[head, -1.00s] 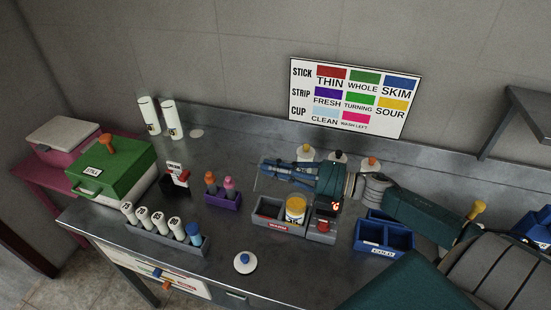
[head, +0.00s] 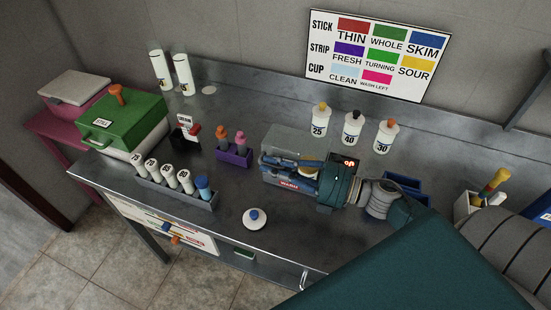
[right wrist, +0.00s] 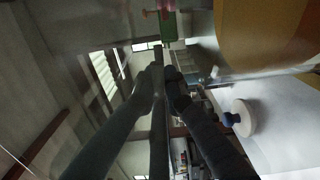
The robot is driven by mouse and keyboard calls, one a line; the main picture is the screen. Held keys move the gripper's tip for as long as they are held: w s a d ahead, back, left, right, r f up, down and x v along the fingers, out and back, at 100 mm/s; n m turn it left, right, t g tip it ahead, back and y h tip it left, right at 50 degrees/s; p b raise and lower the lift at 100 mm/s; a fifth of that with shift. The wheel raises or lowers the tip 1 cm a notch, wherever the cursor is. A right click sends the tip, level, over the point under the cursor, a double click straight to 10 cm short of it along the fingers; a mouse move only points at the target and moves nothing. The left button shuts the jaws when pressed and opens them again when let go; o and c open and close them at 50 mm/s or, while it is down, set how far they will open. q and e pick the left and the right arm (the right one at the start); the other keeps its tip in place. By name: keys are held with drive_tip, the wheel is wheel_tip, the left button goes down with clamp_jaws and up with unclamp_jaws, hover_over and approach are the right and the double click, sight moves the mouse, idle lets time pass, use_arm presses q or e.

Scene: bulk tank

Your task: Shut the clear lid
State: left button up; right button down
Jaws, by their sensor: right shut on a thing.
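The clear lid (head: 290,140) shows in the head view as a pale see-through panel at the grey warmer box marked WARM (head: 288,184). It looks raised at the back, but its exact tilt is hard to tell. My right gripper (head: 270,165) reaches across the box from the right. It is shut on what looks like the lid's thin edge; in the right wrist view its fingers (right wrist: 165,75) meet on a thin line. A jar with a yellow top (head: 310,168) is in the box, partly hidden by my gripper. My left gripper is not in view.
Three white bottles (head: 352,127) stand behind the box. A purple holder (head: 234,157) is to its left. A loose white lid with a blue knob (head: 254,217) lies in front, with bare counter around it. A blue tray (head: 405,188) is right.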

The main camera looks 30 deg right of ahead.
drive_tip(key=shift+s+a+f, duration=0.2)
drive_tip(key=shift+f, duration=0.25)
drive_tip(key=shift+s+f, duration=0.1)
drive_tip(key=shift+f, duration=0.1)
drive_tip(key=c, duration=1.8)
unclamp_jaws()
drive_tip(key=shift+c, duration=0.2)
drive_tip(key=shift+r, duration=0.1)
drive_tip(key=v, duration=0.7)
drive_tip(key=shift+d, duration=0.2)
drive_tip(key=shift+s+r, duration=0.1)
